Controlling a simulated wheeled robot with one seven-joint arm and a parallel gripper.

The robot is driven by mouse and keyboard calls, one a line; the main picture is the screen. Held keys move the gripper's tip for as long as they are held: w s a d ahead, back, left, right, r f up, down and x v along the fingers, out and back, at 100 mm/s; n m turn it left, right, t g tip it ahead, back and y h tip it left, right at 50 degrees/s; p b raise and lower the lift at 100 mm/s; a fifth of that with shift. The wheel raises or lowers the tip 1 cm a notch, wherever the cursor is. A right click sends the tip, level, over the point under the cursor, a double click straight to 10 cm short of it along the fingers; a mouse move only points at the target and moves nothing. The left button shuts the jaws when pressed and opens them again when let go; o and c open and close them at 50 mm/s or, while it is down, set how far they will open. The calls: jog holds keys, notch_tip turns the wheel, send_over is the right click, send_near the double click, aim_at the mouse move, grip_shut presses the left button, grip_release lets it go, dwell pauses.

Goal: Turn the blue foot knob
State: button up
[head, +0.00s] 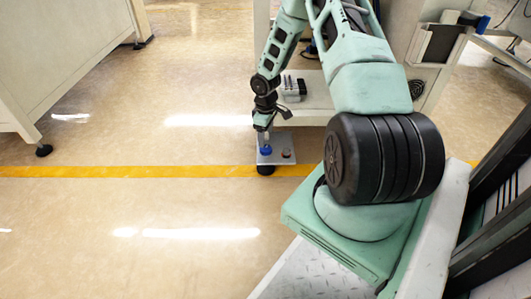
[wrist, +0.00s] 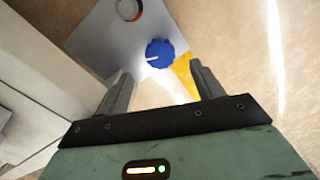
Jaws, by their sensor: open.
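The blue foot knob (wrist: 160,53) sits on a grey metal plate (wrist: 93,38) in the wrist view. It is round with ridged sides and a white pointer mark. My gripper (wrist: 160,85) is open, its two fingers apart, with the knob beyond the tips and roughly between them in the picture. The fingers do not appear to touch the knob. In the head view the blue knob (head: 266,150) shows small on the plate (head: 275,158), low near the floor, with my gripper (head: 265,140) right at it. The exact gap is too small to tell there.
A beige cabinet (head: 60,60) stands at the left. The floor at left is clear.

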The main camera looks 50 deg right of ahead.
aim_at(266, 148)
notch_tip(266, 148, down, 6)
jog(key=b, duration=0.3)
jog(key=c, duration=1)
jog(key=p, duration=0.1)
jog(key=m+p, duration=0.1)
jog(key=p, duration=0.1)
jog(key=shift+a+r+m+p, duration=0.1)
jog(key=shift+r+m+p, duration=0.2)
jog(key=shift+r, duration=0.05)
jog(key=shift+f+m+p, duration=0.1)
jog(key=shift+m+p, duration=0.5)
jog(key=shift+p, duration=0.35)
jog(key=shift+f+m, duration=0.25)
jog(key=shift+m, duration=0.05)
